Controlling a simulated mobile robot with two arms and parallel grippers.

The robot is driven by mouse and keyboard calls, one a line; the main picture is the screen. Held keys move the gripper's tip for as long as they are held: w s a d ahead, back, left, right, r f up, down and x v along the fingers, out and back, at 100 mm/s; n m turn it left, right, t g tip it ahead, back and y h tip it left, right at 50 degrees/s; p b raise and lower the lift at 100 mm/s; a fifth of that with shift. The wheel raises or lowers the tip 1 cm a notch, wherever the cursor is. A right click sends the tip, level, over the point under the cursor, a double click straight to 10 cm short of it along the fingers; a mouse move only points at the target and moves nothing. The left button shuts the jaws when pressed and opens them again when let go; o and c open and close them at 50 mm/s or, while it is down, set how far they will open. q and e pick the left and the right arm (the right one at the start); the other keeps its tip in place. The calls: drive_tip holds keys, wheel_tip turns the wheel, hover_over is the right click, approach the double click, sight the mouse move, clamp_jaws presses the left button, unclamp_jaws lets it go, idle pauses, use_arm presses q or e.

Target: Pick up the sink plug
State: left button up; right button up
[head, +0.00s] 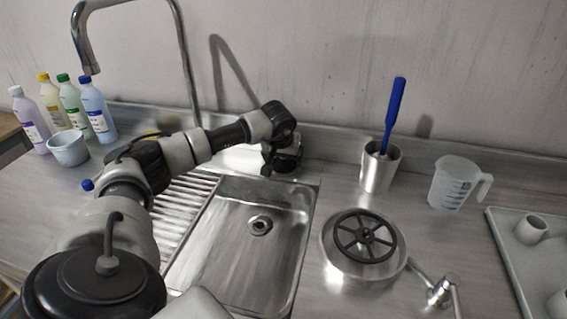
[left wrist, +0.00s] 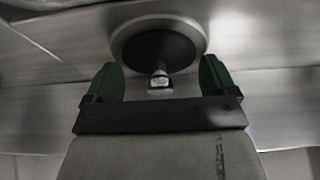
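The sink plug (left wrist: 135,45) shows in the left wrist view as a round disc with a grey rim, a dark middle and a small metal knob. My left gripper (left wrist: 161,79) is open, its two green fingers on either side of the knob with gaps between. I cannot tell how far the fingers are from the plug in depth. In the head view my left gripper (head: 282,160) is at the back right edge of the sink, and I cannot make out the plug there. My right gripper is not in view.
The steel sink (head: 232,265) has an open drain (head: 259,225). A tall tap (head: 183,60) rises behind my left arm. Several bottles (head: 70,105) and a pale cup (head: 68,148) stand left.

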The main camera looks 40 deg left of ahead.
use_arm(q)
drive_tip(key=c, duration=0.6)
drive_tip(key=shift+r, duration=0.1)
